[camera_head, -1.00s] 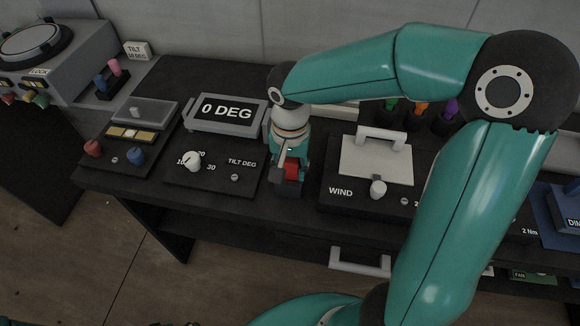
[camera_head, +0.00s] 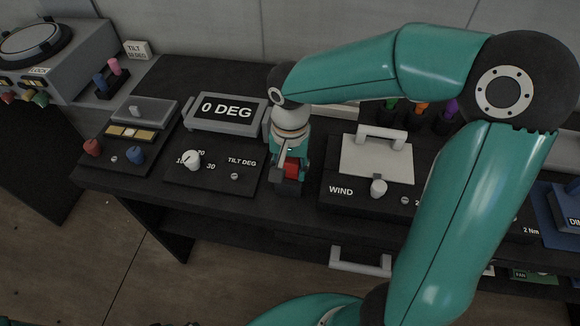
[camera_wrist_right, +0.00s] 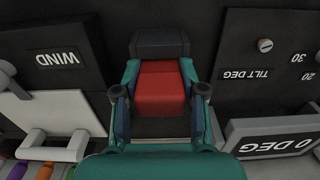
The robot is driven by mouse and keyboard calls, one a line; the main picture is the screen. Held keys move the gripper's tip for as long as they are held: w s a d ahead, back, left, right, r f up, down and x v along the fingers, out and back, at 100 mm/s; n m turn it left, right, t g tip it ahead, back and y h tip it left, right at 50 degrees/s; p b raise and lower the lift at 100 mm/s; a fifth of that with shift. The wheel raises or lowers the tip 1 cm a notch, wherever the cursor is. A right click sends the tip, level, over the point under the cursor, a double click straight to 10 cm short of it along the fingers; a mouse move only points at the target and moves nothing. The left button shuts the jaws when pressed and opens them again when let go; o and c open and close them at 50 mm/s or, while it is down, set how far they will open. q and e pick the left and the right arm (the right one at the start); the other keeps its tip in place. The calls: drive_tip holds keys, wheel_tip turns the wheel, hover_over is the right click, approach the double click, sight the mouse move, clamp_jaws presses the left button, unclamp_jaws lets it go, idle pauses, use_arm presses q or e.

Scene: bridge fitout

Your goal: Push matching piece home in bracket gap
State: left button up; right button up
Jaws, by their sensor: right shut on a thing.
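My right gripper (camera_head: 290,172) points down at the front of the dark bench, between the tilt panel and the wind panel. It is shut on a red block (camera_head: 292,171). In the right wrist view the red block (camera_wrist_right: 160,88) sits between the two fingers of the gripper (camera_wrist_right: 160,95). A dark grey block (camera_wrist_right: 160,43) adjoins the far end of the red one; it also shows below the red block in the head view (camera_head: 288,187). I cannot tell whether it is part of the piece or the bracket. No bracket gap shows clearly. My left gripper is not in view.
The tilt panel (camera_head: 212,174) with its knob and the 0 DEG display (camera_head: 227,112) stand left of the gripper. The wind panel (camera_head: 340,200) with a white handled plate (camera_head: 376,163) stands close on the right. A drawer handle (camera_head: 360,262) juts from the bench front.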

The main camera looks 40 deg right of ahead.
drive_tip(key=o, duration=1.2)
drive_tip(key=shift+o, duration=0.2)
wheel_tip(320, 180, up, 12)
drive_tip(key=shift+f, duration=0.1)
idle(1.0)
